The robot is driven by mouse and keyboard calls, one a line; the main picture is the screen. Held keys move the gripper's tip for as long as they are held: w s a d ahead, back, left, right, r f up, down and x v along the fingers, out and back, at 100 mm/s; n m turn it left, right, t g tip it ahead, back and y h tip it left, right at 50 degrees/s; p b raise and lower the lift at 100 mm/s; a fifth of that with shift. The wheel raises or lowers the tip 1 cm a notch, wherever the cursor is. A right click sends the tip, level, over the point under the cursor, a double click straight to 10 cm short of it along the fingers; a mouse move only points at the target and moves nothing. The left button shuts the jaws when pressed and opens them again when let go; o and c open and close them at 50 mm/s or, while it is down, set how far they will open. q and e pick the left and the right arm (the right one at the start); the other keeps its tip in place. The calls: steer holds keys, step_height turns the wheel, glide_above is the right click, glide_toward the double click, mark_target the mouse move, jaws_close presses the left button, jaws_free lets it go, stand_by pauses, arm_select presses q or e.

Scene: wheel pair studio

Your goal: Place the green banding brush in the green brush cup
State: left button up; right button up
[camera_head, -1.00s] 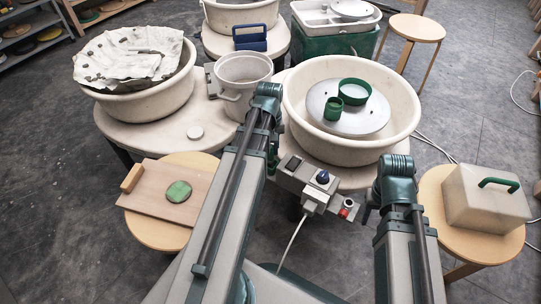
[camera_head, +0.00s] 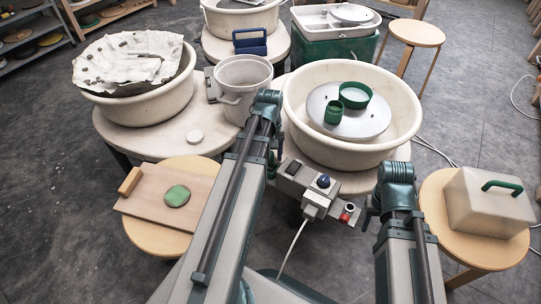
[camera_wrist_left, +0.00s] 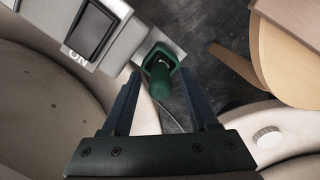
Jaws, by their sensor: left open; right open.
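A green piece with a squarish collar and a rounded, knob-like end (camera_wrist_left: 160,82) shows between my left fingers in the left wrist view, beside the switch box. I cannot tell whether it is the brush, the cup, or both. My left gripper (camera_wrist_left: 159,70) is open around this line of sight, and contact is not visible. In the head view my left gripper is mostly hidden behind its own wrist. A small green cup (camera_head: 333,112) and a wider green ring-like dish (camera_head: 355,96) sit on the right wheel's disc. My right gripper (camera_head: 368,214) is open and empty, low beside the basin.
The switch box (camera_head: 311,185) with knobs and a cable sits in front of the right basin (camera_head: 306,140). A round stool (camera_head: 144,232) holds a board with a green disc. Another stool at right holds a lidded box (camera_head: 490,202). A grey bucket (camera_head: 242,85) stands between the wheels.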

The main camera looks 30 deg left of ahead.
arm_select(q)
step_height(320, 180, up, 12)
steer(key=p, duration=1.2)
steer(key=shift+w+a+r, duration=0.15)
steer(key=shift+w+a, duration=0.05)
steer(key=s+d+r+m+p, duration=0.2)
steer(key=d+r+m+p, duration=0.2)
steer(key=d+r+p, duration=0.4)
steer(key=s+d+r+m+y+p, duration=0.1)
steer(key=s+d+r+m+p, duration=0.2)
steer(key=d+r+p, duration=0.6)
steer(key=s+d+r+m+p, duration=0.3)
steer(key=d+r+m+p, duration=0.2)
steer(key=d+r+p, duration=0.3)
steer(key=shift+d+r+p, duration=0.25)
steer(key=shift+r+p, duration=0.05)
steer(key=shift+p, duration=0.05)
steer(key=shift+s, duration=0.1)
